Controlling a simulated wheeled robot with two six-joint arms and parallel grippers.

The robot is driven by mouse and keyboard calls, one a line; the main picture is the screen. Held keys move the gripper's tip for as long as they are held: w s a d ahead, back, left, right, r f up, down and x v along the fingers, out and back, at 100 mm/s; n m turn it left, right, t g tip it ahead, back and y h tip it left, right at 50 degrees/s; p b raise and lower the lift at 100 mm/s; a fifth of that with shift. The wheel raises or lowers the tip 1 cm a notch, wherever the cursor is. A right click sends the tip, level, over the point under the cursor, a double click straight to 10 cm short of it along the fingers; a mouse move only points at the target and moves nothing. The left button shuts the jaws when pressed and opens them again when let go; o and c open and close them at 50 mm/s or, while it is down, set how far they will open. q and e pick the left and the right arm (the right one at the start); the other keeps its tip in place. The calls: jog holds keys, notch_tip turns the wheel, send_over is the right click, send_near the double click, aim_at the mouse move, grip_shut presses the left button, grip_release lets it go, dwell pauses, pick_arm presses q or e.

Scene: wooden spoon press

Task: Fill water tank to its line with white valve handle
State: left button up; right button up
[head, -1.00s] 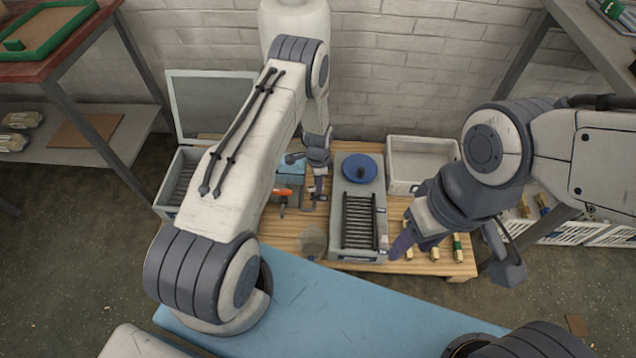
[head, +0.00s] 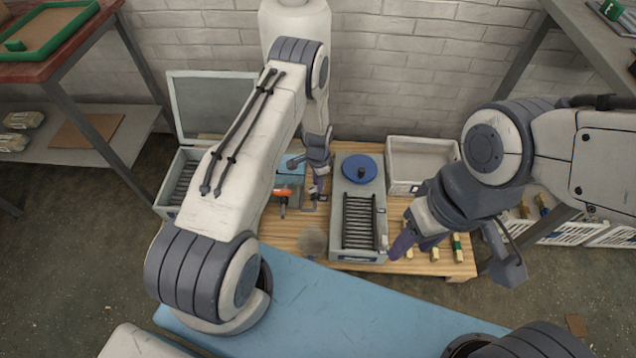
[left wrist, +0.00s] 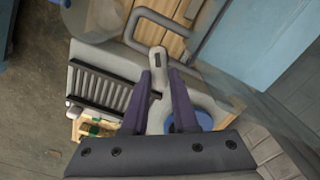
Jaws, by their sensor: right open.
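The white valve handle (left wrist: 157,62) shows in the left wrist view, between the two dark fingers of my left gripper (left wrist: 160,76). Whether the fingers press on it cannot be told. In the head view my left gripper (head: 319,186) is low over the wooden table, left of a grey unit with a blue round cap (head: 358,168) and a dark slatted grille. My right gripper (head: 450,262) is open and empty at the table's right side. No tank or fill line can be made out with certainty; a small pale round thing (head: 312,241) stands near the table's front edge.
An open grey box (head: 180,180) stands at the left and a pale empty bin (head: 422,160) at the back right. Several brass-coloured pieces (head: 457,247) lie by my right gripper. An orange-handled tool (head: 284,193) lies left of my left gripper.

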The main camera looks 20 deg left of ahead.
pick_arm(q)
jog(key=o, duration=0.3)
notch_tip(320, 180, up, 10)
jog(key=p, duration=0.3)
jog(key=shift+r, duration=0.25)
